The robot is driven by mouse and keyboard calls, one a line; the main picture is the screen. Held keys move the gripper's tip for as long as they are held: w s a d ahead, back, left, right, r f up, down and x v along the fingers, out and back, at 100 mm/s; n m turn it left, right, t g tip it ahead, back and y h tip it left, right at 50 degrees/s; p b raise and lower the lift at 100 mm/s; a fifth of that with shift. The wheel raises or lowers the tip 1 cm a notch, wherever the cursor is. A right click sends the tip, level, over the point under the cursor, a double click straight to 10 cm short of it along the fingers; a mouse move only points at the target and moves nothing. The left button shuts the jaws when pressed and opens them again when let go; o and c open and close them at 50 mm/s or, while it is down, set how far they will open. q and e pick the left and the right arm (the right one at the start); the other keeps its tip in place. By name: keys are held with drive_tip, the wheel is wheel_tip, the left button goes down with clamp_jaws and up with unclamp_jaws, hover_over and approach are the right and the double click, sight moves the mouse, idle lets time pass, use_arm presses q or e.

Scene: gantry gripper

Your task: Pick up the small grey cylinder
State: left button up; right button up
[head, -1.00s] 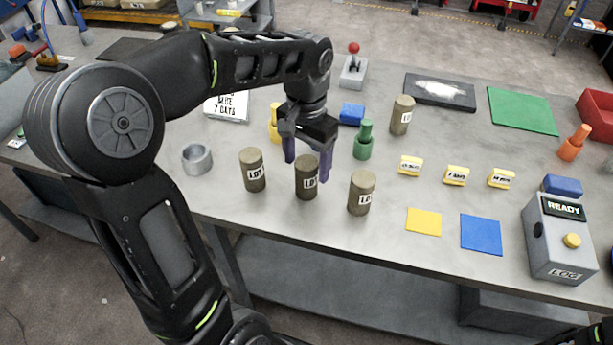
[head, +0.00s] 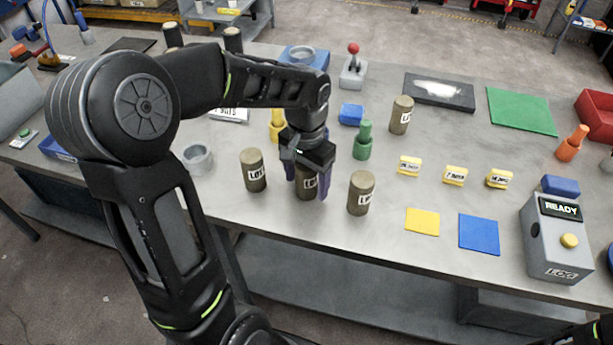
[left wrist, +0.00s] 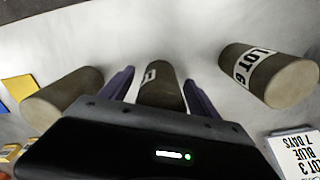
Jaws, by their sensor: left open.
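Three grey-brown cylinders with white LOT labels stand upright in a row near the table's front edge: a left one (head: 254,170), a middle one (head: 308,186) and a right one (head: 361,194). My left gripper (head: 307,184) is open, pointing down, with its purple fingers on either side of the middle cylinder. In the left wrist view the middle cylinder (left wrist: 161,86) stands between the fingers (left wrist: 158,92), with gaps visible on both sides. The gripper hides its upper part in the head view. A similar cylinder (head: 401,115) stands farther back.
The left and right cylinders stand close beside the gripper. A grey ring (head: 197,159) lies to the left and a green peg (head: 363,141) stands behind. Yellow (head: 422,222) and blue (head: 479,234) squares lie to the right. A READY box (head: 556,245) stands at front right.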

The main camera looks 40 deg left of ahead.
use_arm(q)
drive_tip(key=shift+c, duration=0.4)
clamp_jaws()
idle(0.6)
